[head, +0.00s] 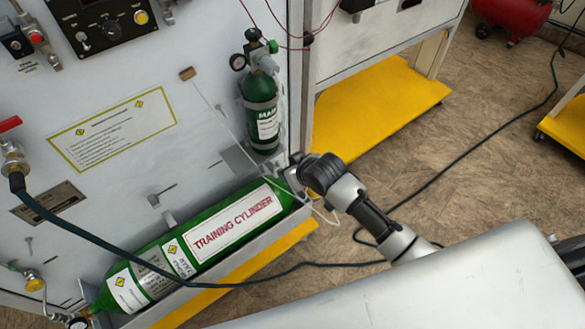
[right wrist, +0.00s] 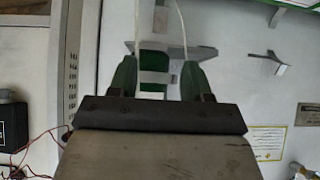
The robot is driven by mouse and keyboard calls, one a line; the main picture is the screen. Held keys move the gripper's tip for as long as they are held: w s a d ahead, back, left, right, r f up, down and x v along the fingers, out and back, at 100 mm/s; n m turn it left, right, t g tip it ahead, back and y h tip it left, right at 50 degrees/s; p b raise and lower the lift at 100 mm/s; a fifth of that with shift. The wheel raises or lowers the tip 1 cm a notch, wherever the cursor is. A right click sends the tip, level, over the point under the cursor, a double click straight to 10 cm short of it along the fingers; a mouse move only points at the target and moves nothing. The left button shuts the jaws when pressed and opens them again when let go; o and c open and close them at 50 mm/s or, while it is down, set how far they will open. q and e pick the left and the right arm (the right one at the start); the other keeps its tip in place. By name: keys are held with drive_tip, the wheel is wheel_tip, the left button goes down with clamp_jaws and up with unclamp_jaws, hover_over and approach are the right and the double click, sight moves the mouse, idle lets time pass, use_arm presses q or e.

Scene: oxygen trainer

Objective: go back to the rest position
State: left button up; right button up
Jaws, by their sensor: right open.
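My right gripper (head: 293,176) comes in from the lower right in the head view. It is at the cabinet's corner, by the upper end of the large green training cylinder (head: 235,220) and below the small dark green cylinder (head: 261,112). In the right wrist view my right gripper (right wrist: 158,80) has its two fingers apart. A green thing with white bands (right wrist: 153,72) shows behind the gap between them; I cannot tell whether anything touches the fingers. My left gripper is in neither view.
The training cylinder lies in a tray on the pale cabinet (head: 110,190). A thin white cord (head: 222,118) runs across the cabinet to near the gripper. A dark hose (head: 120,258) crosses in front of the training cylinder. A yellow shelf (head: 375,105) stands behind; open floor (head: 480,125) lies right.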

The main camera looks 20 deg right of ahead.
drive_tip(key=shift+f, duration=0.1)
idle(0.4)
drive_tip(key=s+d+f+m+g+h, duration=0.1)
drive_tip(key=s+d+f, duration=0.1)
drive_tip(key=s+f, duration=0.45)
drive_tip(key=s+d+f+g, duration=0.1)
drive_tip(key=s+d+f, duration=0.15)
drive_tip(key=f, duration=0.75)
drive_tip(key=s+d+f+m+g+h, duration=0.1)
drive_tip(key=s+d+f, duration=0.1)
drive_tip(key=s+f, duration=0.5)
drive_tip(key=s+f+g, duration=0.1)
drive_tip(key=s+f, duration=0.3)
drive_tip(key=s, duration=0.5)
drive_tip(key=s+d+f+g, duration=0.1)
drive_tip(key=s+f, duration=0.4)
drive_tip(key=s, duration=0.5)
drive_tip(key=s+d+f+g+h, duration=0.1)
drive_tip(key=s+f, duration=0.3)
drive_tip(key=s, duration=0.5)
drive_tip(key=shift+s+d+f+g, duration=0.15)
drive_tip(key=shift+s+f+g, duration=0.2)
drive_tip(key=shift+g, duration=0.25)
drive_tip(key=shift+w, duration=0.1)
